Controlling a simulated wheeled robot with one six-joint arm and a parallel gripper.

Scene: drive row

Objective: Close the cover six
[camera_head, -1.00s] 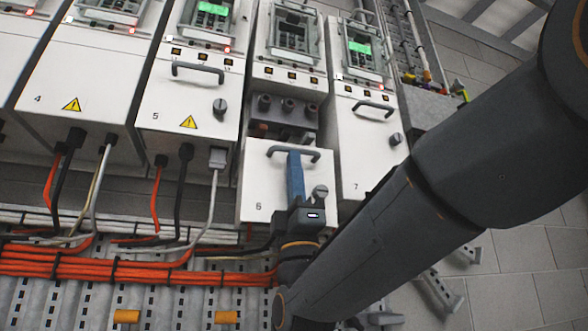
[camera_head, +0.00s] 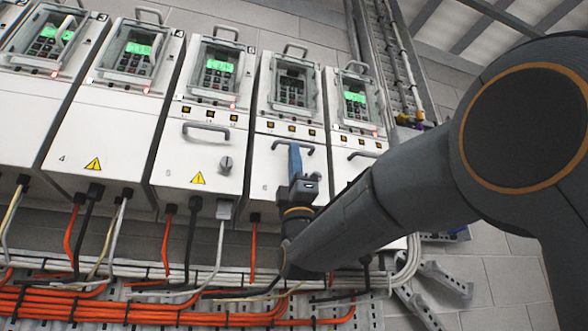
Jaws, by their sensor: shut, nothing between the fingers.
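Cover six (camera_head: 268,168) is the white front panel marked 6 on the drive second from the right. It now stands upright, about flush with the drive body, and no terminals show above it. I cannot tell whether it is fully seated. Its dark handle (camera_head: 308,149) runs across the top of the cover. My gripper (camera_head: 294,150) is shut and empty, with its blue fingers overlapping the middle of the handle. I cannot tell whether they touch it.
Drive five (camera_head: 200,160) with its handle and knob stands to the left. Drive seven (camera_head: 345,165) stands to the right, its lower part hidden by my arm. Orange cables (camera_head: 150,312) run below.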

